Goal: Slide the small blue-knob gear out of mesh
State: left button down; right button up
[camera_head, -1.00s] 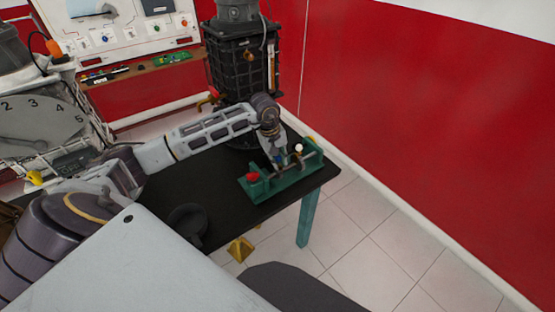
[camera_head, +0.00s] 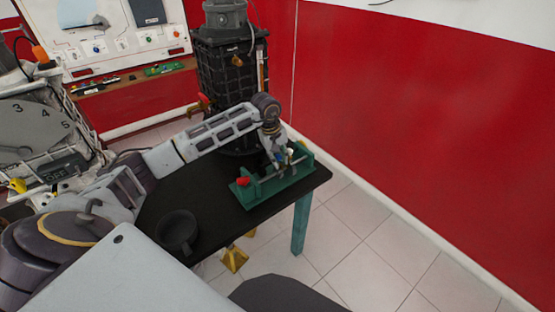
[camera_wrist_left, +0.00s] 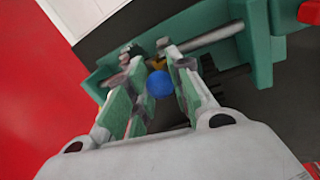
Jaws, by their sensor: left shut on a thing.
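The green gear trainer (camera_head: 292,184) sits on the dark table near its right corner. It also shows in the left wrist view (camera_wrist_left: 258,45), with a grey shaft (camera_wrist_left: 212,37) across it. The blue knob (camera_wrist_left: 159,84) of the small gear lies between the fingers of my left gripper (camera_wrist_left: 158,72), which is shut on it. In the head view my left gripper (camera_head: 280,163) reaches down onto the trainer from above and hides the gear. A red knob (camera_head: 243,181) is at the trainer's left end. My right gripper is not in view.
The black table (camera_head: 215,205) has free room left of the trainer, with a dark round cup (camera_head: 177,230) near its front edge. A tall black caged unit (camera_head: 229,75) stands behind the table. A red wall (camera_head: 420,130) is to the right.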

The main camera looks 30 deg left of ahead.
pick_arm(q)
jog(key=c, duration=1.2)
grip_release()
jog(key=shift+w+d, duration=0.1)
jog(key=shift+w, duration=0.1)
jog(key=shift+c, duration=0.2)
jog(key=shift+r, duration=0.15)
jog(key=shift+s+r, duration=0.1)
jog(key=shift+r, duration=0.3)
jog(key=shift+s+a+r, duration=0.15)
jog(key=shift+s+r, duration=0.05)
jog(key=shift+r, duration=0.95)
jog(key=shift+s+a+r, duration=0.2)
jog(key=shift+r, duration=0.9)
jog(key=shift+s+a+r, duration=0.15)
jog(key=shift+s+r, duration=0.05)
jog(key=shift+r, duration=0.95)
